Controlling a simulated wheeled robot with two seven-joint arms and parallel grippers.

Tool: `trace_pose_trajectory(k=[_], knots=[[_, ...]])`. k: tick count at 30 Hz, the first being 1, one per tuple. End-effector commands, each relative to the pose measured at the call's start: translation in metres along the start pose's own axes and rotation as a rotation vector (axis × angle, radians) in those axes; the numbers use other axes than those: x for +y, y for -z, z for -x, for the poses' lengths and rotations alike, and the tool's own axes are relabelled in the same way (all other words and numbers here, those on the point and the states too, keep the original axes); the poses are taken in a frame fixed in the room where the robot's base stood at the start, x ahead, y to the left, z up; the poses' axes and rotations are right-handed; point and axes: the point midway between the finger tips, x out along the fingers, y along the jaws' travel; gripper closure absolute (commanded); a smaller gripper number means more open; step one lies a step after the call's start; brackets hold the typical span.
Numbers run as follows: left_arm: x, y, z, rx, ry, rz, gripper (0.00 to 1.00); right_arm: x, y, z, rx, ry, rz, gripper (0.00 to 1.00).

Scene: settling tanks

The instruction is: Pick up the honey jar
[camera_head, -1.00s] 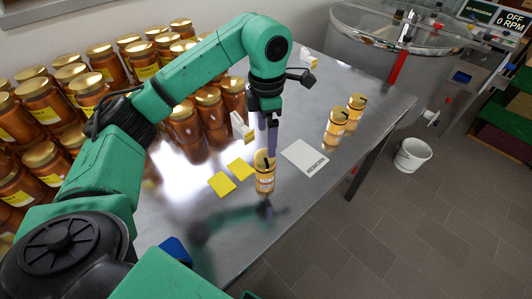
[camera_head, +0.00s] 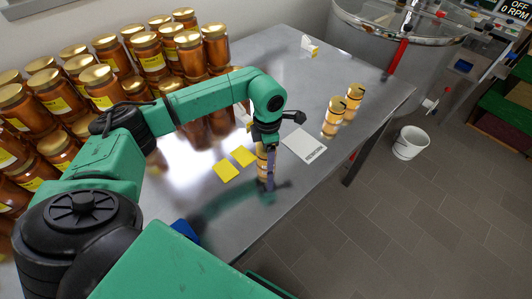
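A small honey jar (camera_head: 261,167) with a pale label stands on the metal table near its front edge. My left gripper (camera_head: 269,180) is down over it, pointing downward, with a finger in front of the jar. The gripper hides the jar's lid and much of its side. I cannot see whether the fingers press on the glass. Two similar small jars, a nearer one (camera_head: 333,117) and a farther one (camera_head: 353,101), stand upright to the right. My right gripper is not in view.
Yellow cards (camera_head: 227,171) and a grey-white card (camera_head: 304,145) lie flat beside the jar. Many large gold-lidded jars (camera_head: 148,54) crowd the table's left and back. A steel tank (camera_head: 375,40) stands behind, and a white bucket (camera_head: 409,143) is on the floor.

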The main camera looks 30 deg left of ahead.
Motion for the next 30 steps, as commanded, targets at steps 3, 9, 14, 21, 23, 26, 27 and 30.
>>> trace_pose_trajectory(k=[3,9,14,21,23,26,27,30], knots=[[0.0,0.0,0.001,-0.002,-0.001,0.0,0.99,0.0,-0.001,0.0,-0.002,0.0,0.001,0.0],[0.0,0.0,0.001,-0.002,-0.001,0.001,0.99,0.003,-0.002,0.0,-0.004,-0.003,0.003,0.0],[0.001,-0.001,0.011,-0.004,-0.003,0.001,0.99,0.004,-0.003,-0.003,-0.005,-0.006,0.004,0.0],[0.002,-0.002,0.067,-0.009,-0.007,0.0,0.99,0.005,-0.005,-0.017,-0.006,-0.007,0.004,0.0],[0.001,-0.002,0.091,-0.01,-0.008,-0.001,0.99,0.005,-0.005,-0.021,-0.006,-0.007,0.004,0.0],[0.001,-0.002,0.131,-0.008,-0.006,0.001,0.99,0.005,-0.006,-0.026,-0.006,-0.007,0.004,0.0],[0.0,-0.002,0.145,-0.008,-0.005,0.0,0.99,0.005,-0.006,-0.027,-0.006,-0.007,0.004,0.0],[0.001,-0.001,0.178,-0.004,-0.006,0.001,0.99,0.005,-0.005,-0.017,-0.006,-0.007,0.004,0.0]])
